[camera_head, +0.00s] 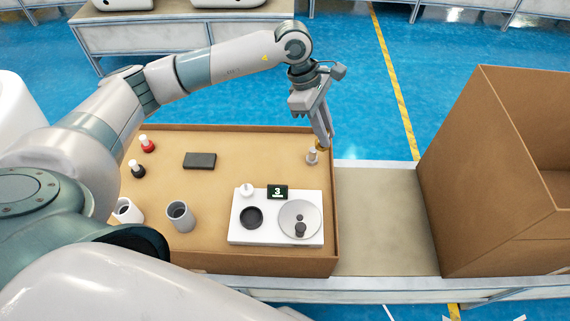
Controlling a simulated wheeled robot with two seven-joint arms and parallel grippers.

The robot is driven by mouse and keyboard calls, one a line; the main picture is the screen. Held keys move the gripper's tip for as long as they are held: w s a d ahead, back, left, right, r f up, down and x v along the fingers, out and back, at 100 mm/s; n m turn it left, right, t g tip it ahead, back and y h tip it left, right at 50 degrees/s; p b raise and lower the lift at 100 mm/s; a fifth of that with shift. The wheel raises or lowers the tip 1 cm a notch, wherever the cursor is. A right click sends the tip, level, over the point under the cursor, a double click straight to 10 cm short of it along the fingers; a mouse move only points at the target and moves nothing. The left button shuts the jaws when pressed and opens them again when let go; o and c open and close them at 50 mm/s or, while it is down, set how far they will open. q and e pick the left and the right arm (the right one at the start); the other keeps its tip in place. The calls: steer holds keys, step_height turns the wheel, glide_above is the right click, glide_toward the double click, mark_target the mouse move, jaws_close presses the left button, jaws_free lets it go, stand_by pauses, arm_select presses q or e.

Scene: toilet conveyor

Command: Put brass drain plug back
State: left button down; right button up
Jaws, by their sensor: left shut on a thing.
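My left gripper (326,138) reaches in from above at the right side of the brown tray (225,130). It is shut on the small brass drain plug (321,148), which shows only as a bit of gold colour at the fingertips. Just below and left of the plug stands a small pale grey metal fitting (312,158). The plug and the fitting overlap in this view, and I cannot tell whether they touch. My right gripper is out of view.
In the tray are a white device (237,232) with a round plate and display, a dark flat block (200,160), grey cups (180,215) and small red-capped (147,144) and black-capped (137,168) bottles. A cardboard box (490,170) stands right, beyond a bare conveyor strip (378,215).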

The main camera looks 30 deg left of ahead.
arm_select(q)
steer(key=w+f+n+t+y+b, duration=0.1)
steer(key=w+f+n+t+b, duration=0.1)
steer(key=n, duration=0.5)
steer(key=shift+w+a+f+t+b, duration=0.35)
steer(key=shift+w+f+b, duration=0.4)
steer(key=shift+w+f, duration=0.75)
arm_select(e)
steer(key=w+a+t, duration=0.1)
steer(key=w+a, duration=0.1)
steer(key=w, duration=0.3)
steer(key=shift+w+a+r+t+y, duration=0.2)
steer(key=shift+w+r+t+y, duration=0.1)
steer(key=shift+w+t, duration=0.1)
arm_select(q)
steer(key=shift+s+f, duration=0.15)
steer(key=shift+s, duration=0.05)
